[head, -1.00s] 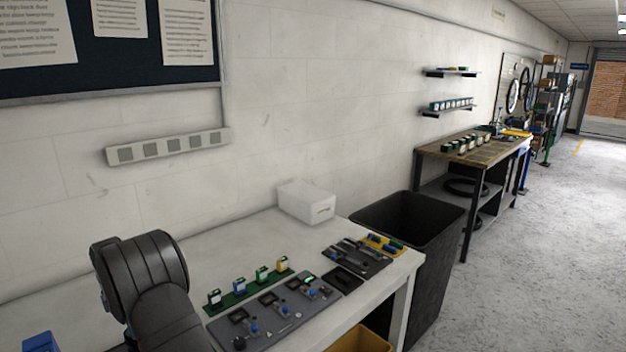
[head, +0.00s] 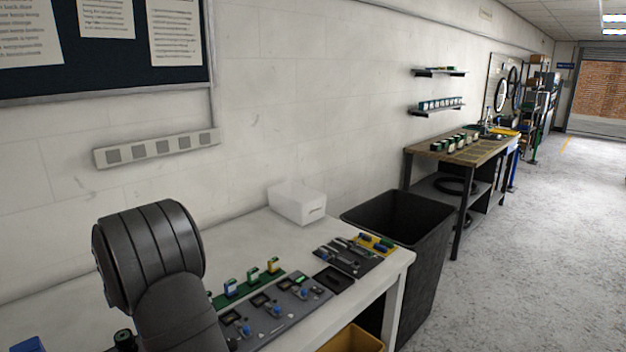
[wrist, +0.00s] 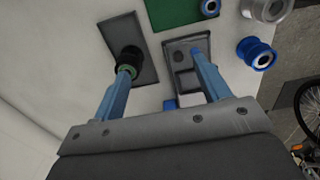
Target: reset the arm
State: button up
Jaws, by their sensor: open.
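My gripper (wrist: 162,62) shows in the wrist view with its two blue fingers spread apart and no object held between them. The left fingertip overlaps a black round piece with a green ring (wrist: 129,59), which stands on a dark plate (wrist: 146,76); I cannot tell whether they touch. The right fingertip lies over a grey tray with recesses (wrist: 184,77). In the head view only my dark arm shows at the lower left, and my gripper is hidden there.
Blue spools (wrist: 256,54) and a green board (wrist: 180,12) lie past the fingers. The white table (head: 235,240) carries a grey control panel (head: 262,322), a dark tool tray (head: 345,258) and a white box (head: 297,203). A black bin (head: 425,250) stands beyond its right end.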

jog(key=s+a+f, duration=0.3)
jog(key=s+a, duration=0.2)
jog(key=s, duration=0.6)
jog(key=shift+s, duration=0.4)
jog(key=w+d+r, duration=0.2)
jog(key=w+d, duration=0.2)
jog(key=w, duration=0.4)
jog(key=w+d+r, duration=0.1)
jog(key=w+d, duration=0.3)
jog(key=w, duration=0.5)
jog(key=shift+d+r, duration=0.25)
jog(key=shift+r, duration=0.1)
